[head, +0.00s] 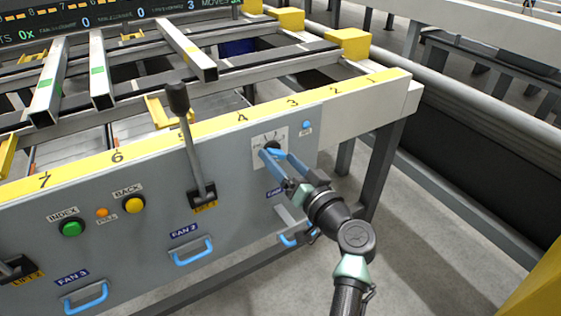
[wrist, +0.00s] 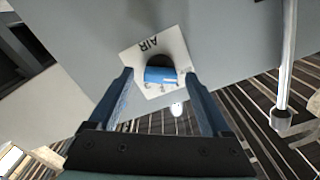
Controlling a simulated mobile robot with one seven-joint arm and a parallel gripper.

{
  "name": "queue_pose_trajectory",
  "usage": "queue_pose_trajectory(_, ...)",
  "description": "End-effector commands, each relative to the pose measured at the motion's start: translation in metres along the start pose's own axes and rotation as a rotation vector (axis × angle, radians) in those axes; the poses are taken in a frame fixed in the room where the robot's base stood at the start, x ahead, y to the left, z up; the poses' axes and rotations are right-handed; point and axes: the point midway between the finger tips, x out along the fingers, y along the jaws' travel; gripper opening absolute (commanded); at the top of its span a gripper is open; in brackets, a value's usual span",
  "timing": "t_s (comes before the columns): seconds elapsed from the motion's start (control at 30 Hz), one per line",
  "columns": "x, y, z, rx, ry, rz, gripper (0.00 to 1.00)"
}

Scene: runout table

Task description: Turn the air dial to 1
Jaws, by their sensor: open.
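The air dial (wrist: 161,75) sits on a white square plate marked AIR, which looks upside down in the wrist view. It has a blue knob in front of a dark disc, with small numerals partly hidden beside it. In the head view the dial (head: 272,145) is at the right end of the grey panel, partly covered by my fingers. My gripper (head: 268,154) is open at the dial. In the wrist view its two blue fingers (wrist: 158,76) stand to either side of the knob, with a gap on both sides. I cannot read the dial's setting.
A black-knobbed lever (head: 180,100) stands left of the dial. Blue fan handles (head: 193,252) stick out lower on the panel. A small blue light or button (head: 306,125) is right of the plate. Green (head: 72,228) and yellow (head: 134,205) buttons sit at left.

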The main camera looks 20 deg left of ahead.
Motion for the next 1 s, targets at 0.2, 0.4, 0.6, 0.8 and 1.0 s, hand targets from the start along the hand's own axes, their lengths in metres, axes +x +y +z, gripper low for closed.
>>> queue_pose_trajectory(0.2, 0.008, -0.0005, 0.0, 0.0, -0.001, -0.001, 0.82)
queue_pose_trajectory(0.4, 0.0077, -0.0006, -0.0002, 0.0, 0.0, 0.0, 0.79)
queue_pose_trajectory(0.6, 0.0074, -0.0005, -0.0002, 0.0, 0.0, 0.0, 0.43)
queue_pose_trajectory(0.8, 0.0073, -0.0004, -0.0002, 0.0, 0.0, 0.0, 0.07)
queue_pose_trajectory(1.0, 0.0072, -0.0003, -0.0002, 0.006, 0.0, 0.0, 0.0)
